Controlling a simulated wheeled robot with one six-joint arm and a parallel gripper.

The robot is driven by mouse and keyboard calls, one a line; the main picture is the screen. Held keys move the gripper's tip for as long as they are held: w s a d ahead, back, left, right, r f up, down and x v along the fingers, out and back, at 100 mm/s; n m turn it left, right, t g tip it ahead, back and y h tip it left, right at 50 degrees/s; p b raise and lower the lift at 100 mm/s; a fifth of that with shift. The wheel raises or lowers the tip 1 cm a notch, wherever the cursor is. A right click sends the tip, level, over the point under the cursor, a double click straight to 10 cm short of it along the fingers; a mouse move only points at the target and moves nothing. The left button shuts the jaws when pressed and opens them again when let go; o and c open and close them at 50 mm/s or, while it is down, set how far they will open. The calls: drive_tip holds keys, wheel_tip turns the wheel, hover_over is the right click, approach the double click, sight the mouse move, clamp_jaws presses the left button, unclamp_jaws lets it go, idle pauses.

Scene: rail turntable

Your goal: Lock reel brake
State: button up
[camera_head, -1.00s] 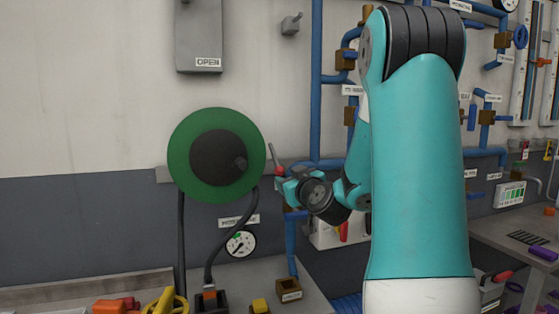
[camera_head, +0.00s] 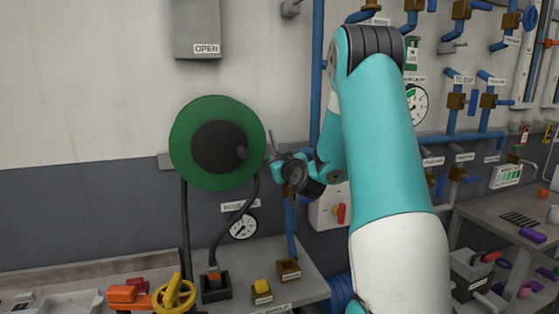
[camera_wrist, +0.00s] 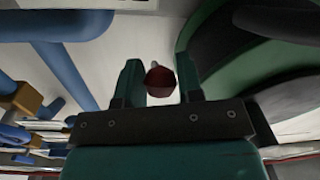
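The green reel (camera_head: 183,150) with its dark hub (camera_head: 218,147) is on the wall left of centre in the head view. A lever (camera_head: 270,141) shows as a thin grey stub at the reel's right edge. My gripper (camera_head: 275,164) is close beside the reel's right edge, its fingers small and partly hidden by my wrist. In the wrist view a dark red knob (camera_wrist: 161,80) lies between the two fingers of my gripper (camera_wrist: 161,72). The fingers are open, with a gap on each side of the knob. The green reel (camera_wrist: 245,60) fills the right of the wrist view.
A grey box labelled OPEN (camera_head: 197,25) is above the reel. A gauge (camera_head: 243,226) and a dark hose (camera_head: 236,227) are below it. Blue pipes (camera_head: 318,75) run behind my arm.

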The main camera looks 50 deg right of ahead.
sight(276, 148)
clamp_jaws()
drive_tip(key=p, duration=0.1)
drive_tip(key=r+p, duration=0.1)
drive_tip(key=s+r+g+p, duration=0.1)
drive_tip(key=shift+a+y, duration=0.3)
drive_tip(key=shift+y, duration=0.1)
drive_tip(key=shift+s+a+r, duration=0.15)
drive_tip(key=shift+r, duration=0.5)
drive_tip(key=shift+g+y, duration=0.3)
drive_tip(key=shift+g, duration=0.4)
drive_tip(key=shift+s+a+r+p, duration=0.15)
drive_tip(key=shift+r+p, duration=0.25)
drive_tip(key=shift+r, duration=0.7)
drive_tip(key=shift+s+r+p, duration=0.15)
drive_tip(key=shift+r+p, duration=0.2)
drive_tip(key=shift+r, duration=0.7)
drive_tip(key=shift+o, duration=1.8)
unclamp_jaws()
drive_tip(key=shift+o, duration=1.1)
drive_tip(key=shift+f, duration=0.1)
